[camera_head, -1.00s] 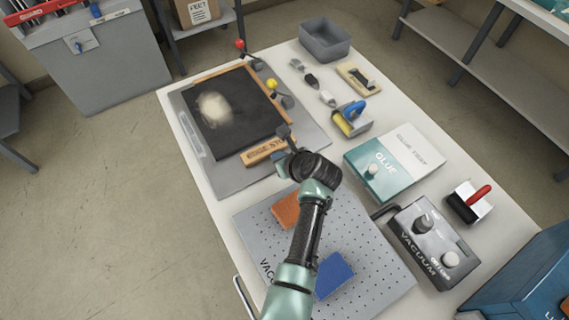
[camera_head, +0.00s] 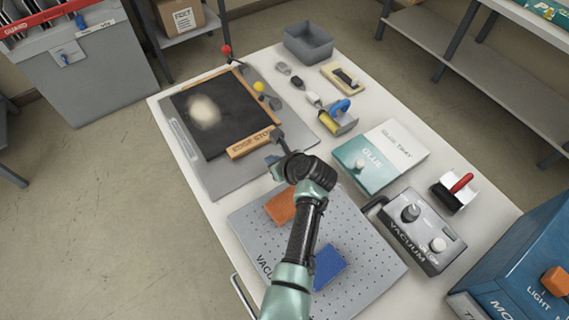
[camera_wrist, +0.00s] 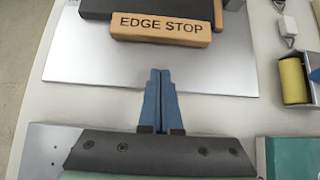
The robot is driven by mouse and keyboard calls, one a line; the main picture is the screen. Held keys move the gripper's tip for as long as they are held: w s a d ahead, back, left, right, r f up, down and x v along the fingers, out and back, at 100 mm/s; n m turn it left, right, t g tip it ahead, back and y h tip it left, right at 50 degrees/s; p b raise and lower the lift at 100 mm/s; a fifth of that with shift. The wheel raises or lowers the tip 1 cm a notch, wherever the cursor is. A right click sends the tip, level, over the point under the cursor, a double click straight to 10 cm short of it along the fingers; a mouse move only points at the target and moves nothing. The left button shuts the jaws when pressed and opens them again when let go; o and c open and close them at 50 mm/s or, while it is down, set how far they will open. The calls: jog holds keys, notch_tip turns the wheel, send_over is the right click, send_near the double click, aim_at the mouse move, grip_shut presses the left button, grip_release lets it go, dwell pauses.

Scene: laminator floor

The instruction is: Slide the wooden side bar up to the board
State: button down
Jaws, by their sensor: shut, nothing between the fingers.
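The dark board (camera_head: 203,123), with a pale patch on it, lies on a grey plate (camera_head: 222,182) at the left of the table. A narrow wooden side bar (camera_head: 266,104) runs along its right edge; I cannot tell whether they touch. A wooden bar marked EDGE STOP (camera_head: 250,144) lies along the board's near edge and also shows in the wrist view (camera_wrist: 161,28). My gripper (camera_head: 272,159) is near the right end of the edge stop, on its near side. In the wrist view its blue fingers (camera_wrist: 158,73) are shut and empty, apart from the edge stop.
Knobbed clamps, red (camera_head: 226,49) and yellow (camera_head: 259,87), stand beside the board. A yellow roller (camera_head: 336,122), glue tray (camera_head: 372,158) and vacuum box (camera_head: 415,235) are to the right. Orange (camera_head: 281,206) and blue (camera_head: 329,268) blocks sit on the perforated plate (camera_head: 240,235).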

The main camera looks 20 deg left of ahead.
jog(key=v, duration=0.8)
jog(key=shift+d+r+p, duration=0.1)
jog(key=shift+d+p, duration=0.05)
jog(key=shift+p, duration=0.2)
jog(key=w+d+r+n+t+h, duration=0.1)
jog(key=w+d+r+n+t, duration=0.15)
jog(key=r, duration=0.55)
jog(key=w+d+r+n+t, duration=0.1)
jog(key=w+r+n+t, duration=0.25)
jog(key=r, duration=0.35)
jog(key=w+d+r+n+t+h, duration=0.1)
jog(key=w+d+r+n+t, duration=0.2)
jog(key=r, duration=0.5)
notch_tip(320, 180, up, 19)
jog(key=s+d+n+t+h, duration=0.2)
jog(key=s+n+t, duration=0.15)
jog(key=n, duration=0.35)
jog(key=s+d+r+n+t+h, duration=0.1)
jog(key=s+r+n+t, duration=0.3)
jog(key=s+r, duration=0.4)
jog(key=s+d+r+n+t+h, duration=0.2)
jog(key=s+r+n+t, duration=0.3)
jog(key=r, duration=0.8)
jog(key=s, duration=0.3)
jog(key=shift+s+d+r+n, duration=0.25)
jog(key=shift+d+r+n, duration=0.05)
jog(key=shift+d+r, duration=0.1)
